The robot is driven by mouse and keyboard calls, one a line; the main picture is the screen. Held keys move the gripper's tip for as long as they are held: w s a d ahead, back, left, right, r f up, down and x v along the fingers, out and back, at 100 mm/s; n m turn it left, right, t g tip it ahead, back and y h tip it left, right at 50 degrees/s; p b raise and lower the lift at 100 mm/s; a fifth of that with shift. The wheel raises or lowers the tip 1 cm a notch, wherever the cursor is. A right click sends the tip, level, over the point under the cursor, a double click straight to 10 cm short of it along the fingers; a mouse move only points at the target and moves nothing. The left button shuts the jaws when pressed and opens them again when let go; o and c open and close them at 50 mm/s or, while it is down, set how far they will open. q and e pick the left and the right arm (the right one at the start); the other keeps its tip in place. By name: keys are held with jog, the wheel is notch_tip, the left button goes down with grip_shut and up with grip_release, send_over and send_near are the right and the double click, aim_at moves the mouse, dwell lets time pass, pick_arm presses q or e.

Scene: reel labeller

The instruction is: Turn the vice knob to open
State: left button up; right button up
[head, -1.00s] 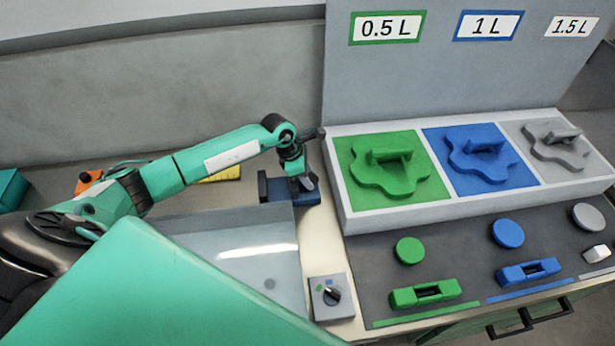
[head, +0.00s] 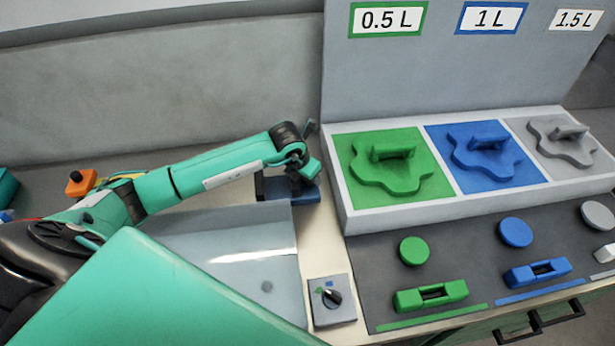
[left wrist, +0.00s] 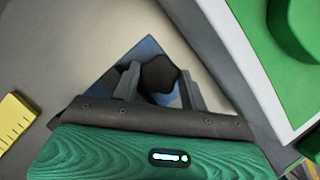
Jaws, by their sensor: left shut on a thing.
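The vice (head: 311,196) is a blue block with a dark jaw, standing on the bench left of the coloured panel. Its dark lobed knob (left wrist: 158,74) shows in the left wrist view above the blue vice body (left wrist: 140,50). My left gripper (left wrist: 160,84) has one finger on each side of the knob and is shut on it. In the head view my left gripper (head: 298,183) is over the vice, and the wrist hides the knob. My right gripper is in neither view.
A white-framed panel (head: 343,203) with green, blue and grey shapes stands close to the right of the vice. A sunken basin (head: 250,240) lies in front of it. A small switch box (head: 322,315) sits near the front edge. A yellow ruler (left wrist: 14,118) lies left.

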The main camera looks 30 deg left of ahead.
pick_arm(q)
jog(key=shift+s+f+n, duration=0.1)
jog(key=shift+n, duration=0.2)
jog(key=shift+s+f, duration=0.15)
jog(key=shift+f, duration=0.1)
dwell(0.9)
jog(key=o, duration=1)
jog(key=shift+s+r, duration=0.1)
jog(key=shift+r, duration=0.15)
jog(key=shift+r, duration=0.2)
